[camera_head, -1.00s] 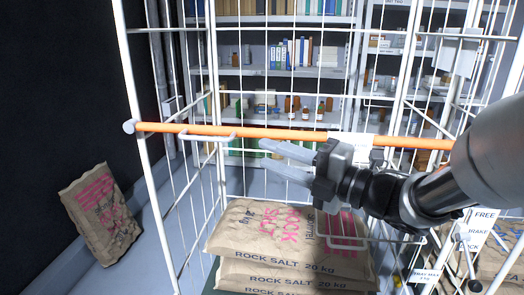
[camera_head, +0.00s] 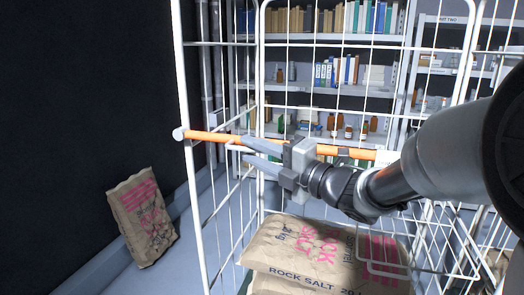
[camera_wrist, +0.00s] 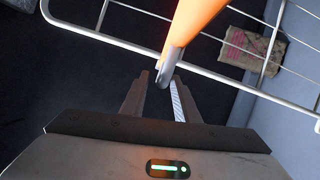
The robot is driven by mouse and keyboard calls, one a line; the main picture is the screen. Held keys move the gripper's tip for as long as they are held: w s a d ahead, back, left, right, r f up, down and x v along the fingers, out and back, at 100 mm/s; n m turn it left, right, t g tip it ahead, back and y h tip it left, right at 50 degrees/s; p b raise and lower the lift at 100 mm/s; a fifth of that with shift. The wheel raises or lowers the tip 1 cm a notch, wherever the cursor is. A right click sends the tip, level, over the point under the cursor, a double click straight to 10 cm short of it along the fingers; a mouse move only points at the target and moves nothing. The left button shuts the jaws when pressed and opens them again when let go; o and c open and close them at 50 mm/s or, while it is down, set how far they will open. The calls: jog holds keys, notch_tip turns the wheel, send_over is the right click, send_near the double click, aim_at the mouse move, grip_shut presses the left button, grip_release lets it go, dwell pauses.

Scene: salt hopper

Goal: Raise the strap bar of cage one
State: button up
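The strap bar (camera_head: 212,137) is an orange rod with a pale end cap at its left. It lies across the front of a white wire cage (camera_head: 189,95), above the salt sacks. My gripper (camera_head: 244,150) is at the bar's height, near its left part, with two grey fingers pointing left. The fingers are apart. The upper finger overlaps the bar in the head view; I cannot tell whether they touch. In the wrist view the bar (camera_wrist: 195,20) comes down from the top towards my gripper (camera_wrist: 158,95), whose open fingers show a gap with nothing clearly held.
Rock salt sacks (camera_head: 300,262) lie stacked in the cage. Another sack (camera_head: 143,217) leans by the dark wall at left; it also shows in the wrist view (camera_wrist: 249,52). Shelves (camera_head: 330,95) with books and bottles stand behind. White wire sides surround the bar.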

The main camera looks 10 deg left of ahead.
jog(key=shift+x, duration=0.85)
grip_shut()
